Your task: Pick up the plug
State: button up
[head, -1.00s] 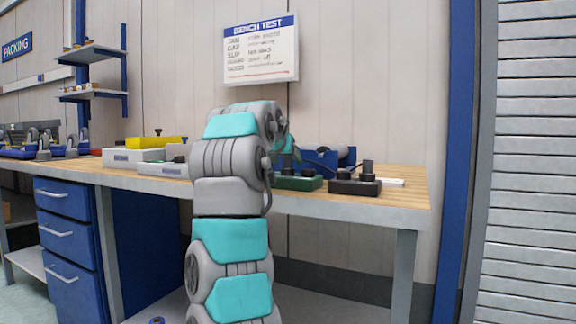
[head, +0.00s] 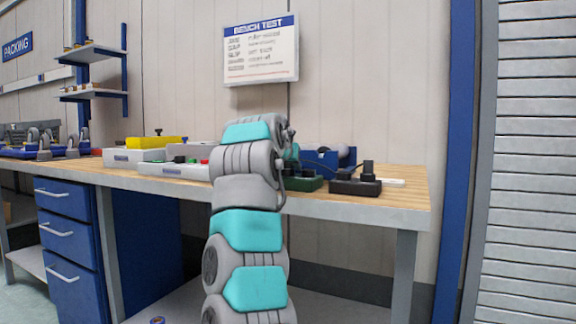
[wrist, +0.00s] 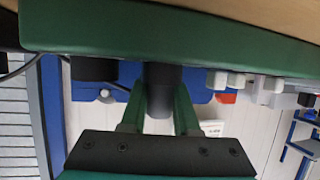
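In the wrist view, which looks upside down, a dark plug (wrist: 160,78) projects from the long green block (wrist: 200,42). My gripper (wrist: 161,92) has its two green fingers apart, one on either side of the plug. I cannot tell whether either finger touches it. Another black cylinder (wrist: 94,68) stands on the same block, to the left. In the head view the green block (head: 311,184) is partly hidden behind my arm, and my gripper's fingers are hidden there too.
A black block (head: 352,187) with black plugs (head: 367,170) stands right of the green one. A blue box (head: 322,158) is behind. A pale box with coloured buttons (head: 165,169) and a yellow-topped box (head: 155,142) are left. The bench's right end (head: 412,188) is mostly clear.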

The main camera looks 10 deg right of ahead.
grip_shut()
jog(key=shift+r, duration=0.15)
notch_tip(320, 180, up, 10)
jog(key=p, duration=0.7)
jog(key=shift+p, duration=0.3)
